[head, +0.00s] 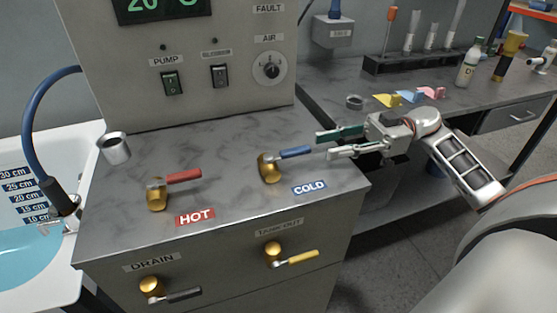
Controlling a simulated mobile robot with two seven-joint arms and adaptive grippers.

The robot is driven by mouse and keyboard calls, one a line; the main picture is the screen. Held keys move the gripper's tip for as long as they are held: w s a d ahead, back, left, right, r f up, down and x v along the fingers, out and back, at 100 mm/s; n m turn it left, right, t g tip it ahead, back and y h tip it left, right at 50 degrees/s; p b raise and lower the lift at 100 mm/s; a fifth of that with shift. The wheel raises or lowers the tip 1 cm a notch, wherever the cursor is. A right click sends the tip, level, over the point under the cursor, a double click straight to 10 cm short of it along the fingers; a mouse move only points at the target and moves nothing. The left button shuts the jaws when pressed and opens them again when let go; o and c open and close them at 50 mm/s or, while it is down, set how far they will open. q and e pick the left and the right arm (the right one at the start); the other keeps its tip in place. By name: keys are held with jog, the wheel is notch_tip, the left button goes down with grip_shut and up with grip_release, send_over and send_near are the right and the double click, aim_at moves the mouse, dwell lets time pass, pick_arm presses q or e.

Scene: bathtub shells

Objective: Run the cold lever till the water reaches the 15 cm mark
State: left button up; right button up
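The cold lever (296,152) has a blue handle on a brass valve, behind the blue COLD label (309,188); its handle points right. My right gripper (324,145) is open and empty, with its fingertips just right of the handle's tip; I cannot tell whether they touch it. The tub (88,133) at the left has a scale (20,185) with marks from 10 to 30 cm. The blue water (25,255) stands just below the 10 cm label, under the 15 cm mark. My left gripper is not in view.
The red hot lever (184,175) stands left of the cold one. DRAIN (184,296) and yellow-handled (303,257) levers are on the front panel. A blue hose (32,135) arches over the tub. A bench with bottles stands behind.

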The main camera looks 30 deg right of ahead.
aim_at(310, 151)
jog(key=shift+a, duration=0.35)
jog(key=shift+x, duration=3.5)
jog(key=shift+s, duration=0.1)
grip_shut()
